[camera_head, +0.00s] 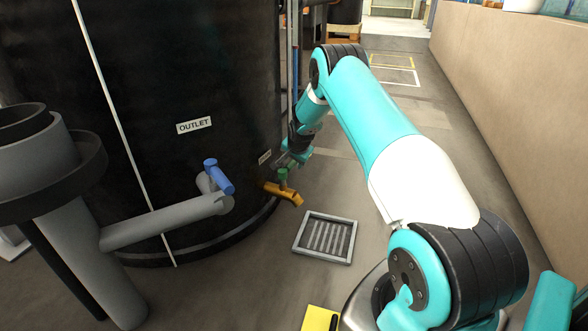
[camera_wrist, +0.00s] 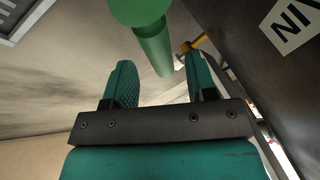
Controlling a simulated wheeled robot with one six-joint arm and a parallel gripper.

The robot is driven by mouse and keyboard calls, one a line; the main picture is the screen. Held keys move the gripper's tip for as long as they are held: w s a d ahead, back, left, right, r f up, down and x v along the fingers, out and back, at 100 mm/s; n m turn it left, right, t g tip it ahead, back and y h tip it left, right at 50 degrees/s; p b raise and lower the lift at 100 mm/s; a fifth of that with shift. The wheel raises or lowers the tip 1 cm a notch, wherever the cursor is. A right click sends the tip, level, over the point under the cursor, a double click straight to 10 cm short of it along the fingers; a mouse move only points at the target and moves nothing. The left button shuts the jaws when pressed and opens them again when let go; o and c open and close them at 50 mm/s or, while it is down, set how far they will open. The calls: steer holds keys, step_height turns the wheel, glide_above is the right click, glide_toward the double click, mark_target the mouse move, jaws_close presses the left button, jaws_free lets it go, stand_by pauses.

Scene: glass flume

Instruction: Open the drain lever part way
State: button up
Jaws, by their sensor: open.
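The green drain lever (camera_head: 283,174) stands on the orange tap (camera_head: 281,191) low on the side of the dark tank. In the wrist view the green lever (camera_wrist: 152,45) shows as a rounded handle at the top, partly cut off by the frame's edge. My gripper (camera_head: 292,159) is close to the lever in the head view, just above and to its right. In the wrist view my gripper (camera_wrist: 160,82) has its two teal fingers apart. The lever's end lies beyond the gap between them, and I cannot tell whether they touch it.
A grey outlet pipe (camera_head: 160,222) with a blue lever (camera_head: 219,176) stands left of the tap. The black tank (camera_head: 180,70) carries an OUTLET label (camera_head: 194,125). A floor grate (camera_head: 325,238) lies below right. A tan wall (camera_head: 510,95) bounds the right; the floor between is mostly clear.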

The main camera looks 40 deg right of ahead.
steer(key=shift+x, duration=0.85)
steer(key=shift+r, duration=0.1)
jaws_close()
